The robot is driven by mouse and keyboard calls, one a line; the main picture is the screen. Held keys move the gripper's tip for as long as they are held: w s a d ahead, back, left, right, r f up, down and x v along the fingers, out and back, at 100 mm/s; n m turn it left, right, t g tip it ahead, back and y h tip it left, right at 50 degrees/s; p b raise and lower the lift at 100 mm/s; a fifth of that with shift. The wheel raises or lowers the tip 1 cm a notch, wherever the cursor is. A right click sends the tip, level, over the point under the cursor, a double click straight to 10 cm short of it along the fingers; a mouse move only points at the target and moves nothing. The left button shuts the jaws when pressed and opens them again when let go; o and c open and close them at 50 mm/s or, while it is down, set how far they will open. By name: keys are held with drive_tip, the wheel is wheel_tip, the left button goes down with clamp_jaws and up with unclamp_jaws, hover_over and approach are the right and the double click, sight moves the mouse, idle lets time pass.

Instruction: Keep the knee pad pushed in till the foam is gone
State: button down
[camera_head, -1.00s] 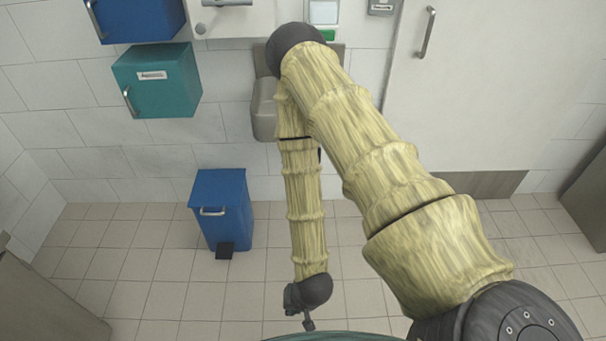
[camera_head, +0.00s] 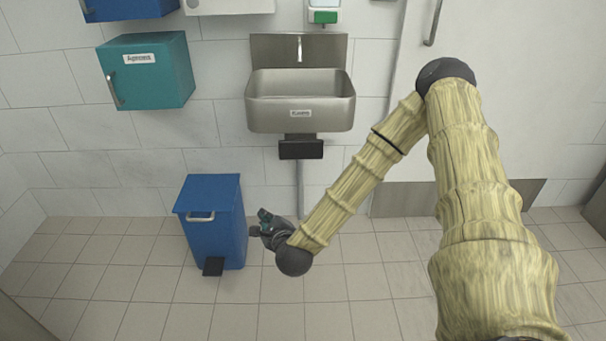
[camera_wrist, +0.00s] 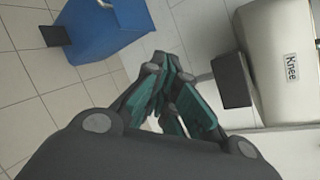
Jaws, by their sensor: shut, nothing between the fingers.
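The knee pad (camera_head: 300,147) is a dark block on the front below the steel sink (camera_head: 300,108). In the wrist view the knee pad (camera_wrist: 232,80) is at the right of my fingers, beside the sink front (camera_wrist: 272,50), which has a "Knee" label. My gripper (camera_head: 264,219) is low, below and left of the pad, near the blue bin. In the wrist view my gripper (camera_wrist: 172,72) has its teal fingers together with nothing held. It is apart from the pad. The tap (camera_head: 299,50) is above the basin. I see no foam; the basin floor is only partly visible.
A blue pedal bin (camera_head: 213,222) stands on the floor left of the sink, close to my gripper. A teal box (camera_head: 150,85) hangs on the wall at the left. A white dispenser with a green part (camera_head: 324,15) is above the sink. The floor in front is clear.

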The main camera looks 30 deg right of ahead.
sight(302, 154)
drive_tip(key=w+d+r+m+h+b, duration=0.1)
drive_tip(key=d+r+m+h+b, duration=0.1)
drive_tip(key=d+m, duration=0.4)
drive_tip(key=w+d+r+m+t+h+b, duration=0.1)
drive_tip(key=w+d+m+h+b, duration=0.1)
drive_tip(key=d+m+h+b, duration=0.3)
drive_tip(key=d+m+b, duration=0.1)
drive_tip(key=d+m, duration=0.1)
drive_tip(key=d, duration=0.1)
drive_tip(key=shift+d+r, duration=0.2)
drive_tip(key=shift+r, duration=0.15)
drive_tip(key=shift+w, duration=0.15)
drive_tip(key=b+x, duration=0.2)
drive_tip(key=x, duration=1.2)
drive_tip(key=shift+r+b, duration=0.2)
drive_tip(key=shift+b, duration=0.15)
